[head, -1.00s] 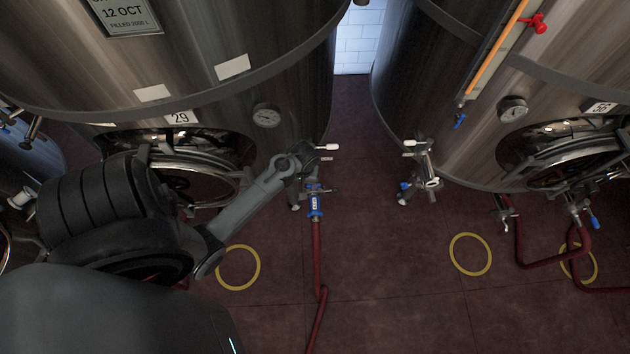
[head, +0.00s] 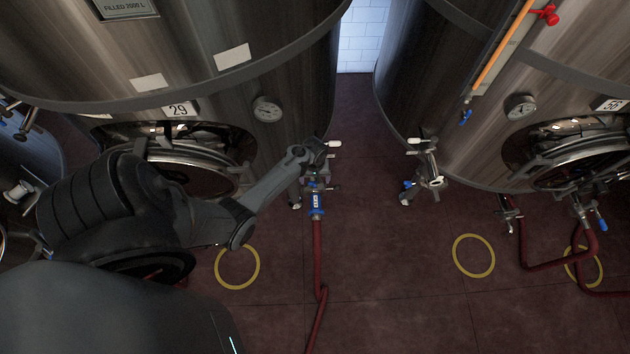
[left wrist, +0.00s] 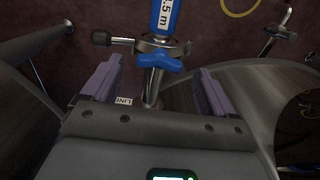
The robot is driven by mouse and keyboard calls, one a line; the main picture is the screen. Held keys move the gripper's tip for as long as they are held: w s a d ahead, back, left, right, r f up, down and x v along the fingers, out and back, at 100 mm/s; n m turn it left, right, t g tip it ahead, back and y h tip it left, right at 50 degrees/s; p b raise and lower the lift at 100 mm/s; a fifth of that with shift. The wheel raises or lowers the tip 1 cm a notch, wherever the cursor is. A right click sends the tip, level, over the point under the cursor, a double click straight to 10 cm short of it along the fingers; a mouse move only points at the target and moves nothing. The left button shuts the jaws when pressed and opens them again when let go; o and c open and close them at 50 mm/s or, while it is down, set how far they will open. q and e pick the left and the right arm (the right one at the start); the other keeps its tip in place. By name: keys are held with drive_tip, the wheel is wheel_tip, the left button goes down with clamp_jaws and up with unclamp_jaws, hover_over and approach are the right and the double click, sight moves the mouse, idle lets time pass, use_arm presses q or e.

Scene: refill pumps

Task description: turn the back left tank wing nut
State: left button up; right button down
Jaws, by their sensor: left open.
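The left tank, number 29 (head: 180,110), has a outlet at its lower front right with a red hose and a blue-sleeved coupling (head: 316,206). In the left wrist view a blue wing nut (left wrist: 158,59) sits on the clamp just below the blue sleeve (left wrist: 165,17). My left gripper (head: 318,158) is at this outlet; in the wrist view its two purple fingers stand wide apart, one on each side of the wing nut, with gaps between. The wing nut is not clear in the head view, where the gripper and fittings overlap. My right gripper is not in view.
A white-tipped handle (head: 334,143) sticks out beside my gripper. The red hose (head: 318,265) runs down across the floor. The right tank (head: 480,130) has its own valve (head: 428,170). Floor between the tanks is clear, with yellow rings (head: 473,256) painted on it.

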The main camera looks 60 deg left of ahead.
use_arm(q)
drive_tip(key=shift+f, duration=1.1)
drive_tip(key=c, duration=1.1)
drive_tip(key=shift+o, duration=0.2)
